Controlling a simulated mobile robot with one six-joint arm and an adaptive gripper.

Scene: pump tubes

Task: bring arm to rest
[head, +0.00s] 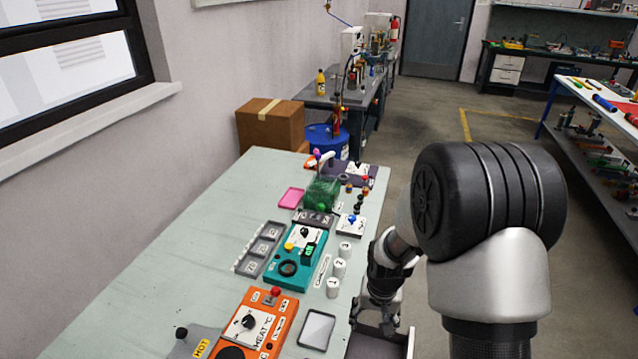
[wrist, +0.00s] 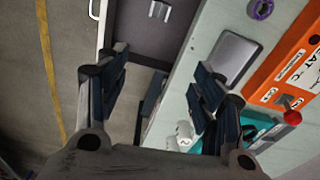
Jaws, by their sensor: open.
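My arm reaches over the right edge of the pale green bench (head: 200,235). My gripper (head: 376,322) hangs low there, beside the white numbered cylinders (head: 340,268). In the wrist view my gripper (wrist: 160,78) has its two fingers wide apart with nothing between them. Below the fingers are the bench edge, a dark grey open tray or drawer (wrist: 155,42) and bare floor. The tray also shows in the head view (head: 375,348), partly hidden by my gripper. A small white item (wrist: 159,11) lies in the tray.
An orange heater unit (head: 262,318) and a teal device (head: 290,262) stand on the bench, with a grey square dish (head: 317,330) near the edge. A green block (head: 321,194) and small parts sit farther back. The bench's left side is clear. Open floor lies right of it.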

